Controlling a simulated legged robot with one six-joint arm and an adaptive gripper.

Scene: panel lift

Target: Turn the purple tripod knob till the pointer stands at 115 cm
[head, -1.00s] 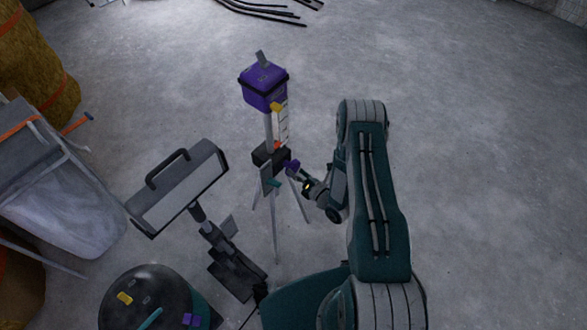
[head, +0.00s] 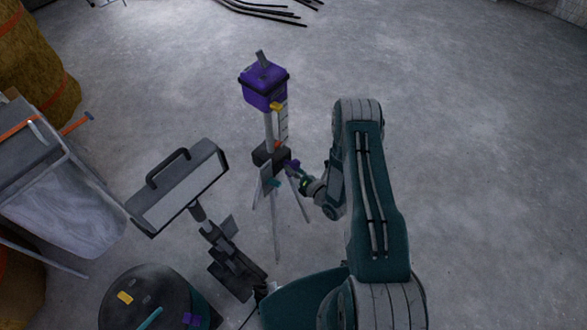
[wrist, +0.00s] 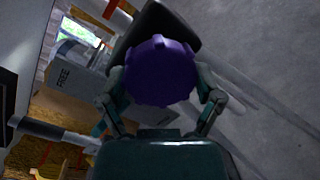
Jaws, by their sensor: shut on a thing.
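The purple tripod knob (wrist: 162,72) is round with a notched rim and fills the middle of the wrist view. My gripper (wrist: 160,95) is shut on it, one finger at each side. In the head view the knob (head: 291,166) is small, at the right of the dark tripod block, with my gripper (head: 299,174) against it. The tripod (head: 276,228) stands upright on the floor with a purple box (head: 264,86) on top. A pale scale strip (head: 282,122) runs below the box, with a yellow piece at its top. The scale's numbers and the pointer's reading are too small to read.
A work lamp with a handle (head: 182,187) stands close to the left of the tripod. A dark round drum (head: 148,300) is at the front left, and a grey bin (head: 60,200) is at the left.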

